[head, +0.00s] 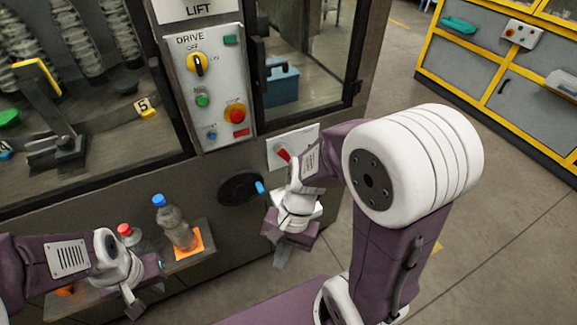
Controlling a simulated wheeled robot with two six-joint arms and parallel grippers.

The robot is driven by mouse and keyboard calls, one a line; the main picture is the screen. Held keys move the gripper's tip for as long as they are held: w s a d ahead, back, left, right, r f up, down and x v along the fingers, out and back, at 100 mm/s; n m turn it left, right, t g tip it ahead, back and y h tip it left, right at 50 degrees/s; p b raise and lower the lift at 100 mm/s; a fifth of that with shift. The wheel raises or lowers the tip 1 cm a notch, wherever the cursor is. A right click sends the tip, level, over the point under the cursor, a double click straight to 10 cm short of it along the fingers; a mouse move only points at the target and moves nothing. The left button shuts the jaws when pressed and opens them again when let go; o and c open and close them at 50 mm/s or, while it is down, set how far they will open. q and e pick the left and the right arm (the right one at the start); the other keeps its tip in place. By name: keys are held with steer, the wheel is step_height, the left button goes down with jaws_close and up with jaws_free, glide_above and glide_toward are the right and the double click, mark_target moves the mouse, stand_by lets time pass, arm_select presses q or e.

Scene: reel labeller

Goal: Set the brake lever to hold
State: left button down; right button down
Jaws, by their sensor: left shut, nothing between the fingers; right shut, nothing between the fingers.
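A lever with a red grip (283,154), which looks like the brake lever, sits on a white plate (305,137) on the machine's front, below the right-hand window. My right arm covers part of the plate, and any markings on it are too small to read. My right gripper (282,260) is shut and empty, pointing down in front of the machine. It is below the lever and apart from it. My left gripper (133,308) is shut and empty at the lower left, near the small shelf and far from the lever.
A black handwheel (238,188) with a blue knob is left of my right gripper. Bottles, one blue-capped (175,225), stand on a shelf (205,258). Open floor (490,215) lies right.

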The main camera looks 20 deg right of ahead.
steer(key=w+a+r+m+t+y+b, duration=0.25)
steer(key=w+a+m+y, duration=0.35)
steer(key=a+m+y, duration=0.6)
steer(key=w+d+m+t+h+b, duration=0.25)
steer(key=w+d+m+t, duration=0.45)
steer(key=w+m, duration=0.5)
steer(key=w+d+f+m+t+h+b, duration=0.2)
steer(key=w+d+m+t, duration=0.15)
steer(key=d, duration=0.25)
steer(key=w+d+f+m+t+h+b, duration=0.1)
steer(key=w+d+f+m+t, duration=0.25)
steer(key=d, duration=0.25)
steer(key=s+d+f+m+h+b, duration=0.2)
steer(key=d+f+m+h, duration=0.3)
steer(key=d+f, duration=0.2)
steer(key=d, duration=0.2)
steer(key=shift+d+f+b, duration=0.3)
steer(key=shift+f, duration=0.05)
